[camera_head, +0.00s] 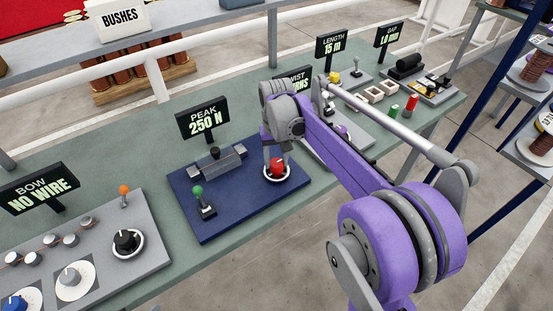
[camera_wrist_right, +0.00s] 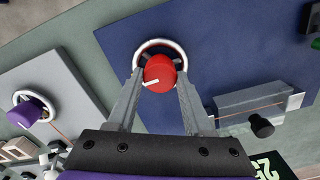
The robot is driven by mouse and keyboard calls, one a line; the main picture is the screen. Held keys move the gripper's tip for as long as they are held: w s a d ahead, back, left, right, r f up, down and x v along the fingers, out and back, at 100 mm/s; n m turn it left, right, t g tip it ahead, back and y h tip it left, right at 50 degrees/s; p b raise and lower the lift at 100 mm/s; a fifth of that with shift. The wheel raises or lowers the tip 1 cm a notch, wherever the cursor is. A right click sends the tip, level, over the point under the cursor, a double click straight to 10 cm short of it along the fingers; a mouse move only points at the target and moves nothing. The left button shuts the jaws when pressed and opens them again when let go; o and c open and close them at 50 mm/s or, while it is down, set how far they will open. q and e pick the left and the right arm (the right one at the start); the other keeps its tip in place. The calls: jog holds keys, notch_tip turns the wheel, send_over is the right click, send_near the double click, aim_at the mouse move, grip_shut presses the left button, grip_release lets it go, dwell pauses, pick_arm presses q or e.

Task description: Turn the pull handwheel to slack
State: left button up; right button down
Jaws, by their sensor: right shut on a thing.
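The red handwheel (camera_head: 278,169) sits in a pale ring on the blue plate (camera_head: 205,222). In the wrist view the red handwheel (camera_wrist_right: 158,70) shows a white pointer mark directed to the left and slightly down. My right gripper (camera_head: 276,157) reaches down over it. In the wrist view its two fingers (camera_wrist_right: 160,84) are closed on the handwheel's sides. The sign (camera_head: 204,119) behind the plate reads PEAK 250 N. My left gripper is not in view.
On the blue plate stand a green-knobbed lever (camera_head: 201,203) and a grey clamp block (camera_head: 215,160). A grey panel (camera_head: 90,270) with a black knob and an orange lever lies to the left. My arm partly hides the twist sign (camera_head: 294,82) and its panel.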

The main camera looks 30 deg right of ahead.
aim_at(276, 162)
jog(key=n, duration=0.4)
jog(key=shift+n, duration=0.3)
jog(key=n, duration=0.4)
jog(key=shift+n, duration=0.3)
jog(key=n, duration=0.4)
jog(key=shift+n, duration=2.1)
jog(key=shift+c, duration=1.5)
grip_release()
notch_tip(276, 162, up, 11)
jog(key=shift+p, duration=0.3)
